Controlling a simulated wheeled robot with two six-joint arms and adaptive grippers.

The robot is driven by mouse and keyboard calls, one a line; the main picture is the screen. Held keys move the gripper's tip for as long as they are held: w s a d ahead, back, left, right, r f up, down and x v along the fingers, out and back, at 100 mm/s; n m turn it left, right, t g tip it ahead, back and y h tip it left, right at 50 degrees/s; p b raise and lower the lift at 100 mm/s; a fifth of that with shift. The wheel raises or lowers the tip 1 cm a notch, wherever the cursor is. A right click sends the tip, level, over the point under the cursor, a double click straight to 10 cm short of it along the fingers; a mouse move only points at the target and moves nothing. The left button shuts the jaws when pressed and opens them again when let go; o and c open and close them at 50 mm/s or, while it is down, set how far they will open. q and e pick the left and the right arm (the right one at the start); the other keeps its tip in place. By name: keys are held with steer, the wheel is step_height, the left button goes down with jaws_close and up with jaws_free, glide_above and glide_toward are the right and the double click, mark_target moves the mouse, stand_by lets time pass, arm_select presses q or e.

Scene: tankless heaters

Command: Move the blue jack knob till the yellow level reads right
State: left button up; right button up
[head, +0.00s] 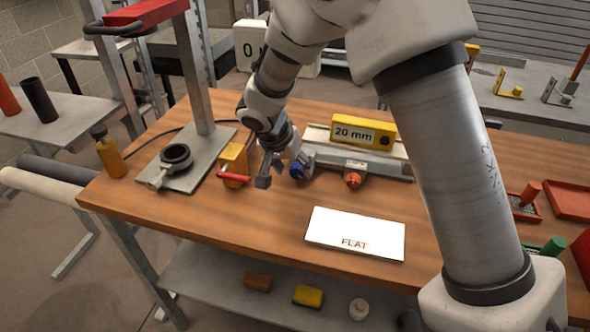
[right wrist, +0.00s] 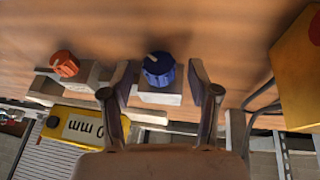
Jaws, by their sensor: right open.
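The blue jack knob (head: 297,172) sits at the front left of a pale rail on the wooden bench. In the right wrist view the blue knob (right wrist: 158,69) shows a pale pointer mark on its face. My right gripper (head: 283,173) is open at the knob. In the right wrist view its fingers (right wrist: 160,74) stand on either side of the knob, with small gaps. A yellow block marked "20 mm" (head: 363,131) rests on the rail; I cannot read a level on it. A white card reading "FLAT" (head: 355,236) lies in front. My left gripper is out of view.
An orange knob (head: 353,181) sits to the right on the same rail. A yellow block with a red handle (head: 234,165) and a stand's grey base (head: 184,181) are to the left. Red trays (head: 570,199) are at the right. The bench around the card is clear.

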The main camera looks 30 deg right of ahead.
steer(key=shift+x, duration=0.95)
steer(key=shift+c, duration=1)
steer(key=c, duration=0.9)
steer(key=t+y+b, duration=0.1)
steer(key=b, duration=0.3)
steer(key=t+b, duration=0.1)
steer(key=b, duration=0.3)
steer(key=shift+s+d+f+m+y+b, duration=0.1)
steer(key=shift+s+f+m+y+b, duration=0.05)
steer(key=shift+f+m+y+b, duration=0.2)
steer(key=shift+c, duration=0.2)
steer(key=shift+r+b, duration=0.15)
steer(key=shift+b, duration=0.2)
steer(key=shift+r+t+y, duration=0.25)
steer(key=shift+t, duration=0.05)
steer(key=o, duration=1.1)
steer(key=shift+o, duration=0.2)
steer(key=shift+r, duration=0.1)
